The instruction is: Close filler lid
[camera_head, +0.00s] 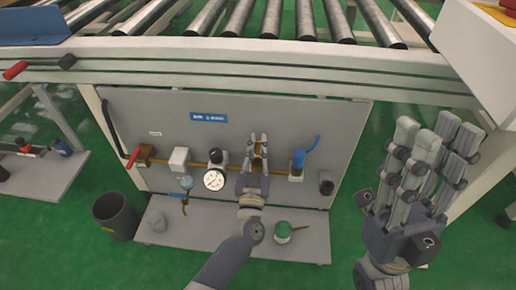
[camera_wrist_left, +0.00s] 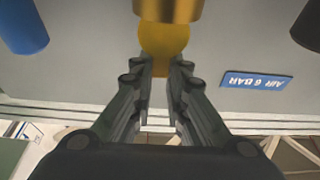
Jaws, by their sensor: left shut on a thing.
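The brass filler fitting (camera_wrist_left: 168,10) is on the grey panel's pipe, with a rounded yellow filler lid (camera_wrist_left: 165,40) at its end in the left wrist view. My left gripper (camera_head: 258,140) reaches up to it from below, and its fingers also show in the left wrist view (camera_wrist_left: 160,75). They are shut on a narrow yellow part that extends from the lid. In the head view the fingers hide most of the fitting, so I cannot tell how the lid sits on it. My right gripper (camera_head: 436,138) is open and empty, raised at the right, away from the panel.
A pressure gauge (camera_head: 214,179) and a blue-handled valve (camera_head: 299,160) flank the fitting on the panel (camera_head: 270,108). A green-topped jar (camera_head: 282,230) stands on the low shelf (camera_head: 310,243). A dark bin (camera_head: 116,215) is at left. The conveyor frame (camera_head: 240,62) overhangs above.

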